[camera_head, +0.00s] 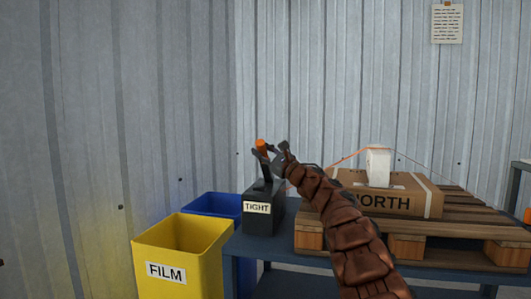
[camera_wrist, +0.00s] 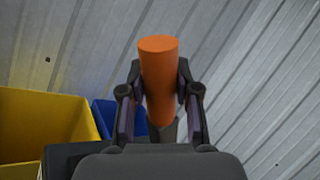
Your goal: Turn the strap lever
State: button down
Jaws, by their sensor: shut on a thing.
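The strap lever has an orange grip (camera_head: 261,146) on a dark stem that rises from a dark box (camera_head: 262,221) labelled "TIGHT". The lever stands close to upright. My gripper (camera_head: 266,152) is shut around the orange grip, as the wrist view also shows, with a finger on each side of the orange cylinder (camera_wrist: 159,75). The top of the grip sticks out above the fingertips. The lever's lower stem is mostly hidden behind the gripper in the wrist view. An orange strap (camera_head: 348,157) runs over a carton (camera_head: 432,203) marked "NORTH", with a white block (camera_head: 378,166) on top.
The carton lies on a wooden pallet (camera_head: 465,215) on a blue table (camera_head: 240,246). A yellow bin (camera_head: 205,262) labelled "FILM" and a blue bin (camera_head: 213,204) stand left of the box. A corrugated wall (camera_head: 180,80) rises close behind. A paper notice (camera_head: 447,23) hangs there.

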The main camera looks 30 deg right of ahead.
dwell(0.3)
jog(key=c, duration=0.8)
grip_release()
jog(key=shift+s+f, duration=0.1)
jog(key=shift+v, duration=2.8)
jog(key=shift+s+d+f, duration=0.1)
jog(key=shift+s+d, duration=0.1)
jog(key=shift+s, duration=0.25)
jog(key=shift+s+d+f, duration=0.15)
jog(key=shift+s, duration=0.1)
jog(key=shift+c, duration=0.3)
